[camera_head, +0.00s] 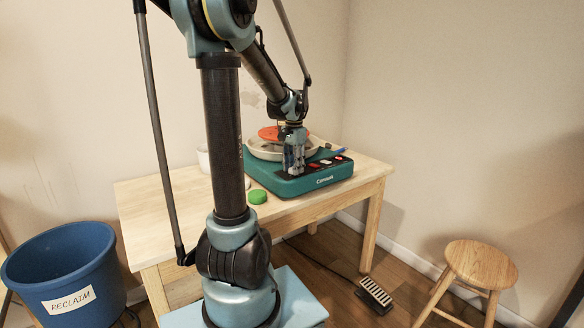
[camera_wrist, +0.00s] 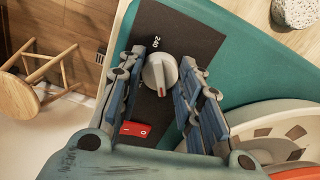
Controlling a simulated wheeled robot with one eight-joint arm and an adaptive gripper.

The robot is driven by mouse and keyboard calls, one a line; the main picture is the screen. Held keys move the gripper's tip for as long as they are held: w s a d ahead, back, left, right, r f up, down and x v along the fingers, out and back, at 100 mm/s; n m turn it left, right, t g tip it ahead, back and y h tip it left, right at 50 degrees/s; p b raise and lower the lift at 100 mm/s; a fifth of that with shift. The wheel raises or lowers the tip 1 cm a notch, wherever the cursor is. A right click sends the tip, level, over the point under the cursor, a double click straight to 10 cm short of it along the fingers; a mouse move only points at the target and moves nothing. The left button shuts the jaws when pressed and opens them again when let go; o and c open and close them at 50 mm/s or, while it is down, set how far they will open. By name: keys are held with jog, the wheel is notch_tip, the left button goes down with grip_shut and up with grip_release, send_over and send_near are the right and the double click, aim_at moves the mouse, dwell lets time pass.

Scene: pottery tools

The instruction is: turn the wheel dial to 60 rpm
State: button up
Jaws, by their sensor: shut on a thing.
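The pottery wheel (camera_head: 318,181) is a teal box on the wooden table, with a cream splash pan (camera_head: 262,152) and an orange disc (camera_head: 268,132) on top. Its dial (camera_wrist: 158,74) is a light grey knob on a dark panel in the wrist view, with a small red mark at its lower end. The number 240 is printed above it; other dial numbers are not visible. My gripper (camera_wrist: 163,60) points down at the panel with a finger on each side of the knob, shut on it. In the head view my gripper (camera_head: 293,163) hides the dial.
A red rocker switch (camera_wrist: 135,129) sits on the panel near the left finger. A green round thing (camera_head: 257,196) lies on the table (camera_head: 160,200) in front of the wheel. A blue RECLAIM bucket (camera_head: 65,262), a foot pedal (camera_head: 375,294) and a stool (camera_head: 480,266) stand on the floor.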

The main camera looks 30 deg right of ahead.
jog(key=shift+w+a+m, duration=0.1)
jog(key=shift+m, duration=0.4)
jog(key=o, duration=1.1)
notch_tip(320, 180, up, 12)
jog(key=shift+f, duration=0.1)
dwell(0.5)
